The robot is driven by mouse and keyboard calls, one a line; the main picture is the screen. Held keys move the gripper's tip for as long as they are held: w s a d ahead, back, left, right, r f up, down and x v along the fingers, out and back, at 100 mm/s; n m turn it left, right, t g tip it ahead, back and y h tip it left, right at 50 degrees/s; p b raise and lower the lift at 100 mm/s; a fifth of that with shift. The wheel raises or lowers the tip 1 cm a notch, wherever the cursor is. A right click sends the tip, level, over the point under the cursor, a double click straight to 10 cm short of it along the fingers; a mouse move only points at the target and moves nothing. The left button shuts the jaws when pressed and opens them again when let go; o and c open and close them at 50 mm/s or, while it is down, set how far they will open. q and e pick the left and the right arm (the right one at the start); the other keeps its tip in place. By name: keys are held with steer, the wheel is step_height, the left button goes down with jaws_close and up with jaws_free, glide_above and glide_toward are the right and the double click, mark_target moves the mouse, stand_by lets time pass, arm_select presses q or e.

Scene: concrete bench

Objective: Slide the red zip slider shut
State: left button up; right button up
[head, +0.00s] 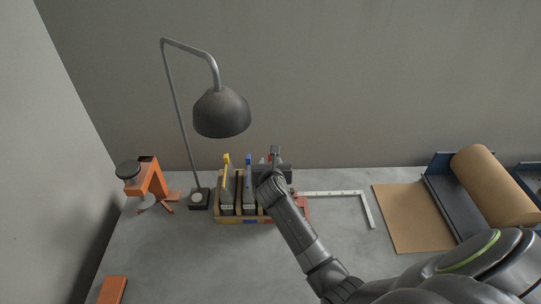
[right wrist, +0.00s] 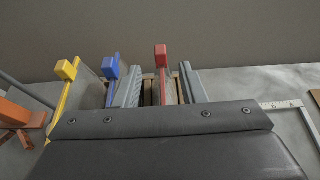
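A wooden holder (head: 250,220) on the bench carries upright grey pouches or panels with coloured sliders: a yellow one (head: 226,158), a blue one (head: 248,159) and a red one. The red slider (right wrist: 161,56) stands up in the right wrist view, right of the blue slider (right wrist: 112,68) and the yellow slider (right wrist: 66,70). My right gripper (right wrist: 161,68) is open, one finger on each side of the red slider, with gaps visible. In the head view my right gripper (head: 275,158) and wrist mostly hide the red slider. My left gripper is not in view.
A black lamp (head: 222,112) arches above the holder. An orange device (head: 152,182) stands left. A metal square (head: 340,193), brown sheet (head: 411,217) and paper roll (head: 494,184) lie right. An orange block (head: 112,290) is at front left. The front middle bench is clear.

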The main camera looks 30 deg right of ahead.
steer(key=shift+x, duration=3.25)
jaws_close()
steer(key=shift+f, duration=0.1)
